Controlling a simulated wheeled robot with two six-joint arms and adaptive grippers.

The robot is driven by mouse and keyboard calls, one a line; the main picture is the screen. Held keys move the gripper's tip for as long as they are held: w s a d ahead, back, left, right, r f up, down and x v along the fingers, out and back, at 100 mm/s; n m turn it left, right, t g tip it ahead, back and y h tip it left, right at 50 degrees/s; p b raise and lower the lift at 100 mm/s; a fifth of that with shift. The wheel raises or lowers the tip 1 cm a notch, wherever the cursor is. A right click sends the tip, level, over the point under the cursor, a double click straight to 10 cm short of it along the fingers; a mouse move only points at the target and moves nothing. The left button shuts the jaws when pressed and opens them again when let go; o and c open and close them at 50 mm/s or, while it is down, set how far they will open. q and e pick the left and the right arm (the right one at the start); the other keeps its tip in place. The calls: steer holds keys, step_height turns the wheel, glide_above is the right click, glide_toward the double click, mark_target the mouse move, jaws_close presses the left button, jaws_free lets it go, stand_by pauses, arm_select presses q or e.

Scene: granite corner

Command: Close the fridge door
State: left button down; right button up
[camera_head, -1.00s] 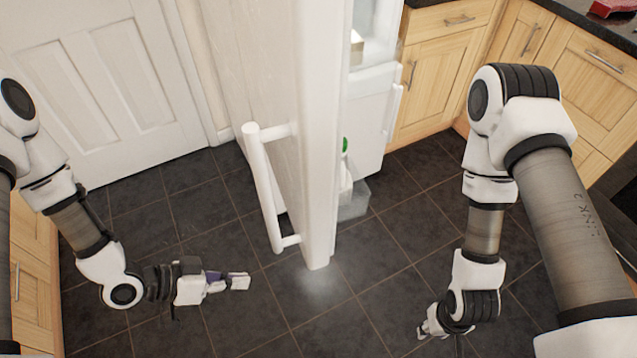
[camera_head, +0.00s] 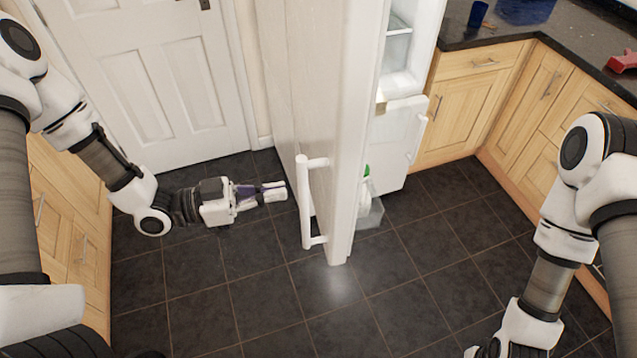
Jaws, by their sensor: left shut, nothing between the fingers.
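The white fridge door (camera_head: 338,120) stands open and sticks out toward me, seen nearly edge-on. Its white vertical handle (camera_head: 304,203) is on the door's left face. The open fridge body (camera_head: 402,125) shows behind and to the right of the door. My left gripper (camera_head: 277,191) is shut and empty, to the left of the handle and a little apart from it in the picture, its fingers pointing right at the door. My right gripper (camera_head: 482,351) is at the bottom edge, mostly cut off, so its fingers cannot be made out.
A white panelled room door (camera_head: 150,90) is at the back left. Wooden cabinets with a dark counter (camera_head: 560,50) run along the right, with a blue cup (camera_head: 477,14) and a red object (camera_head: 622,62) on top. The dark tiled floor (camera_head: 270,300) is clear in front.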

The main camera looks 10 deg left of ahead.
mark_target(333, 182)
arm_select(q)
steer(key=p+x, duration=0.2)
steer(key=x, duration=0.6)
steer(key=shift+w+d, duration=0.1)
steer(key=shift+w, duration=0.1)
